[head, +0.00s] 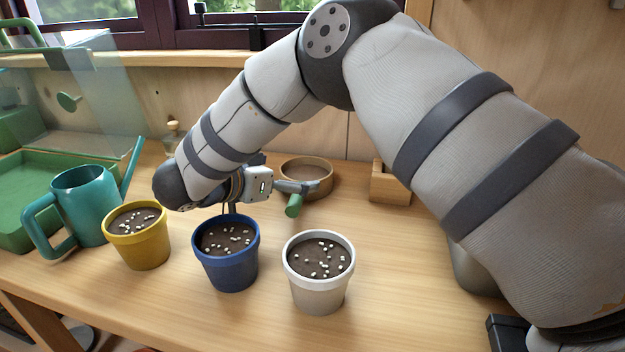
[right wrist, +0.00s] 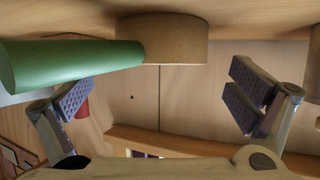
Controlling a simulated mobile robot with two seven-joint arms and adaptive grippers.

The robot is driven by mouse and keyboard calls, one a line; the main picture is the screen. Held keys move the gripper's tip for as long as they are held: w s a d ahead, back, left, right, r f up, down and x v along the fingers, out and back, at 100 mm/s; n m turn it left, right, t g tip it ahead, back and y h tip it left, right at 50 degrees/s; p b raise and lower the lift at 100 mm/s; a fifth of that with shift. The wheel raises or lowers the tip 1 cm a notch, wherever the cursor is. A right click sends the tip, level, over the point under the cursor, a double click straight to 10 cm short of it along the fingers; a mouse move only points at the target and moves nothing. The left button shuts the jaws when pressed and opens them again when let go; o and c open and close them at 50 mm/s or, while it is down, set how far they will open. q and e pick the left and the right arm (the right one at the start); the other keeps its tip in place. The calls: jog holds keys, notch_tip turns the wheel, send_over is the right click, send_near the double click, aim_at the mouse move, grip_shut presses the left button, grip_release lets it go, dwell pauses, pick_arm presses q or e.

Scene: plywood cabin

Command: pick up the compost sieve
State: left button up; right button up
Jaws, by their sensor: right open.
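The compost sieve, a round wooden ring (head: 306,171), lies on the bench behind the pots. In the right wrist view its brown rim (right wrist: 176,40) shows at the top. A green handle (head: 293,207) points from it towards the front; in the right wrist view the handle (right wrist: 70,62) meets the rim, though I cannot tell how they join. My right gripper (head: 288,188) is open and empty, low over the bench by the handle. In the right wrist view its spread fingers (right wrist: 162,100) show, with the handle passing near the left one. My left gripper is out of view.
Yellow (head: 140,246), blue (head: 228,268) and white (head: 318,290) pots of soil stand in front of my gripper. A teal watering can (head: 88,212) and green tray (head: 30,172) are at left. A wooden block (head: 390,187) stands right of the sieve.

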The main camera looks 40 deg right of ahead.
aim_at(302, 171)
jog(key=x, duration=0.5)
jog(key=shift+w+d, duration=0.2)
jog(key=shift+d, duration=0.2)
jog(key=shift+r, duration=0.1)
jog(key=c, duration=1)
jog(key=shift+r, duration=0.1)
